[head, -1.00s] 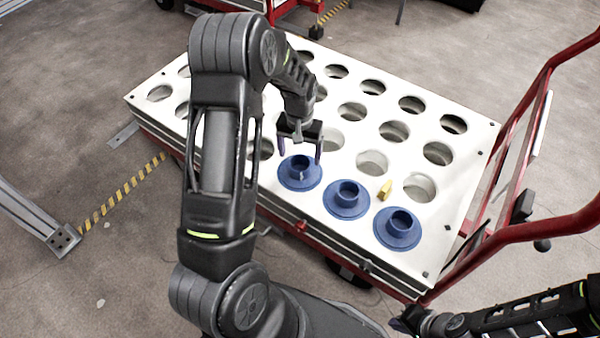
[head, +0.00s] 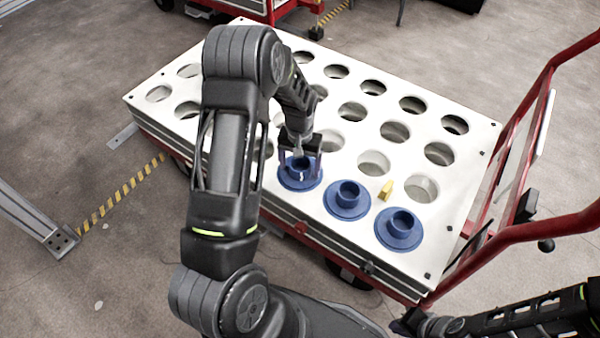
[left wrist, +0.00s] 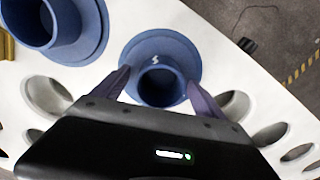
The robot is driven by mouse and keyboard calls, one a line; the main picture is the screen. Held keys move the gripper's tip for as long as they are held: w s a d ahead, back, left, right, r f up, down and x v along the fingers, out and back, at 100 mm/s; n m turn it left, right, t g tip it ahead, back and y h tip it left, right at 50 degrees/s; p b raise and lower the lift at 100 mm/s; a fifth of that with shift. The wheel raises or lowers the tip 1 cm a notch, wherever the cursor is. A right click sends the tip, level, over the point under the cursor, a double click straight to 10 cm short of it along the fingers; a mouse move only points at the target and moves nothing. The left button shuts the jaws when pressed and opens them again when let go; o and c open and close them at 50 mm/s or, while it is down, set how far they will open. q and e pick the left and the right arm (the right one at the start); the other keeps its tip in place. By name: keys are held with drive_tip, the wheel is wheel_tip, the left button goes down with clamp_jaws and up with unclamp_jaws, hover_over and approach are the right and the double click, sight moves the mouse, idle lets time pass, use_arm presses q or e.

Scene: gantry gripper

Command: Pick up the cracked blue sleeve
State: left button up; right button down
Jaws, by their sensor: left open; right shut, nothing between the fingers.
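Three blue flanged sleeves stand in a row along the near edge of the white perforated board. The leftmost blue sleeve (head: 297,184) has a small pale mark, like a crack, on the near side of its collar. The mark also shows on this sleeve in the left wrist view (left wrist: 152,49). The middle sleeve (head: 347,203) and the right sleeve (head: 399,233) show no such mark. My left gripper (head: 300,173) is open, its fingers low on either side of the marked sleeve's collar. My right gripper (head: 408,322) is shut and empty at the bottom, away from the board.
The white board (head: 455,185) has rows of round holes and lies on a red cart. The cart's red handle (head: 560,228) rises at the right, near my right arm.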

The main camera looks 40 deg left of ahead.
use_arm(q)
drive_tip(key=c, duration=1.7)
